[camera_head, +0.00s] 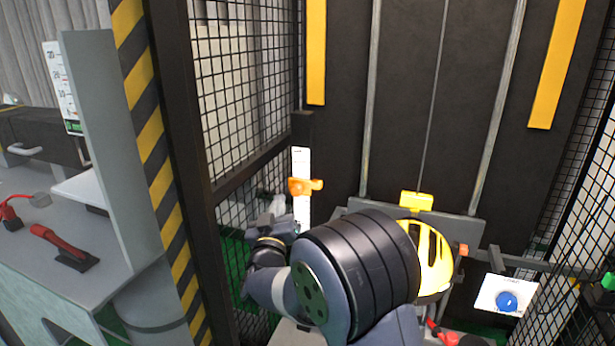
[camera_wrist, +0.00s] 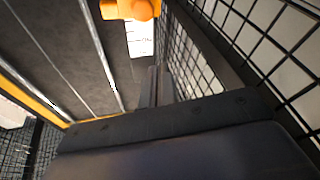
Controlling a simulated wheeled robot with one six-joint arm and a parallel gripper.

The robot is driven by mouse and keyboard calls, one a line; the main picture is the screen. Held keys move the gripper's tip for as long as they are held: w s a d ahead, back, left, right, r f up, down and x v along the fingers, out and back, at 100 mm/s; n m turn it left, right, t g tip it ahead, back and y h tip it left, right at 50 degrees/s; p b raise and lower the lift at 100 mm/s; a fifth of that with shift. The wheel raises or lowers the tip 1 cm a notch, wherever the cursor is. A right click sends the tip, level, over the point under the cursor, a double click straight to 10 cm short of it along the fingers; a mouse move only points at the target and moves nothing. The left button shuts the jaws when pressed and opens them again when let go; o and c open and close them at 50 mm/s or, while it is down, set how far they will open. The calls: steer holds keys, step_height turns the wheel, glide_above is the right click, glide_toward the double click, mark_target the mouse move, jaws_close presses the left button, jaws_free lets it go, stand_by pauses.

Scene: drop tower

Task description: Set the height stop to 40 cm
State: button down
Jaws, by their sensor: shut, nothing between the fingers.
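The height stop is an orange slider (camera_head: 305,186) on an upright white scale (camera_head: 301,160) inside the tower; the scale's numbers are too small to read. In the wrist view the orange stop (camera_wrist: 130,8) is cut by the top edge, with a piece of the white scale (camera_wrist: 141,38) below it. My gripper (camera_head: 275,208) is just below and left of the stop in the head view, partly hidden by my arm. In the wrist view its fingers (camera_wrist: 158,75) are shut together, empty, and apart from the stop.
A black mesh cage wall (camera_head: 240,90) stands close on the left. Guide rails (camera_head: 370,100) run up the dark back panel. A yellow helmet (camera_head: 434,255) sits behind my arm. A blue button (camera_head: 507,301) is on a white plate at right. A red-handled lever (camera_head: 65,250) lies outside, left.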

steer(key=n, duration=0.2)
step_height(320, 180, up, 4)
steer(key=p, duration=0.5)
glide_above(292, 191)
steer(key=s+a, duration=0.1)
steer(key=a, duration=0.1)
steer(key=shift+s+d+f+p, duration=0.1)
steer(key=shift+d+f, duration=0.15)
steer(key=shift+f, duration=0.45)
steer(key=shift+s+d+f+p, duration=0.1)
steer(key=shift+d+f, duration=0.15)
steer(key=shift+f, duration=0.45)
steer(key=shift+s+d+f+p, duration=0.1)
steer(key=shift+d+f, duration=0.15)
steer(key=shift+f, duration=0.45)
steer(key=shift+f, duration=0.1)
steer(key=f+b, duration=0.1)
steer(key=b, duration=0.2)
steer(key=shift+d+f, duration=0.1)
steer(key=shift+d, duration=0.1)
